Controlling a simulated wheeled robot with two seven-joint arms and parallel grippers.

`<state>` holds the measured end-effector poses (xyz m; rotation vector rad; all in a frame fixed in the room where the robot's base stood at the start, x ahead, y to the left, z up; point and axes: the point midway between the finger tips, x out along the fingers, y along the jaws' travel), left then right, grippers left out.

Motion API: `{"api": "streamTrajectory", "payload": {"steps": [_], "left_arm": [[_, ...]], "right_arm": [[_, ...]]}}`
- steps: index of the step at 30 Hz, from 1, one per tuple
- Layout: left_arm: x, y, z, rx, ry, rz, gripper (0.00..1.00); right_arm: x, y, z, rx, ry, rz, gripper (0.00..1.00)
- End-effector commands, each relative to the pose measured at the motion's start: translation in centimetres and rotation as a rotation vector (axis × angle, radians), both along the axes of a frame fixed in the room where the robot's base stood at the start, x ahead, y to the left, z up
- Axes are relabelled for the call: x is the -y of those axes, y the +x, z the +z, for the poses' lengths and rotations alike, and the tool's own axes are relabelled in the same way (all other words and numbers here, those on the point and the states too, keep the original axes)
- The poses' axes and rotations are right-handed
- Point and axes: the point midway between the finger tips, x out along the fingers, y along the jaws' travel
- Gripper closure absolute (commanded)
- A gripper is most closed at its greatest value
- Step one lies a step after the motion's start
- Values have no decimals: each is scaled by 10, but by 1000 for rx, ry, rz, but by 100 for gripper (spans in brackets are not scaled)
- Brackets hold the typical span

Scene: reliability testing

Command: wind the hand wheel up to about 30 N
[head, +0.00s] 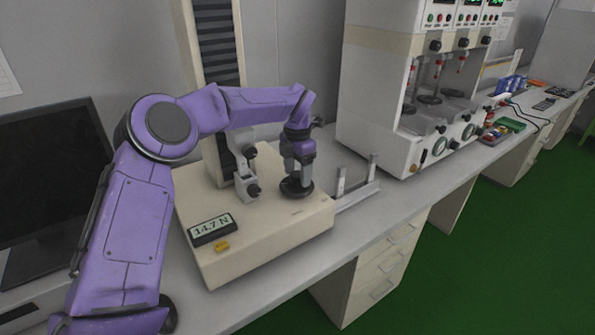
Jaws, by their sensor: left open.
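The cream test stand (270,250) stands on the bench, and its display (212,230) reads 14.7 N. The dark hand wheel (297,189) lies flat on top of the stand's base, right of the column. My left gripper (300,174) points down from above onto the wheel, with its fingers at the wheel's middle. It is open, and its jaws hide part of the wheel. I cannot tell whether the fingers touch it. My right gripper is not in view.
A grey clamp fixture (247,182) sits left of the wheel by the column. A metal rail with two posts (357,190) extends to the right. A large white machine (385,100) stands behind it. A dark monitor (45,185) is at the left. The bench front edge is clear.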

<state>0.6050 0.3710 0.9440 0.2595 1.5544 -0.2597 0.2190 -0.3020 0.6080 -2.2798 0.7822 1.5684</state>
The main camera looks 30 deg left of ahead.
Motion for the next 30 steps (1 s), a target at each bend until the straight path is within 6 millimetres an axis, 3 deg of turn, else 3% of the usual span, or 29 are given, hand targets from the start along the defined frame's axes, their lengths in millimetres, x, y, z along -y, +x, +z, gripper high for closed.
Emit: {"api": "streamTrajectory", "payload": {"steps": [1, 6, 14, 30], "left_arm": [[0, 0, 0, 0, 0, 0, 41], [0, 0, 0, 0, 0, 0, 91], [0, 0, 2, 0, -1, -23, 91], [0, 0, 5, -1, 0, -352, 91]], "right_arm": [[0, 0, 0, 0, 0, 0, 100], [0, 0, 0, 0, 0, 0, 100], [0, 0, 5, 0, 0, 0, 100], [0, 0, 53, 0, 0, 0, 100]]}}
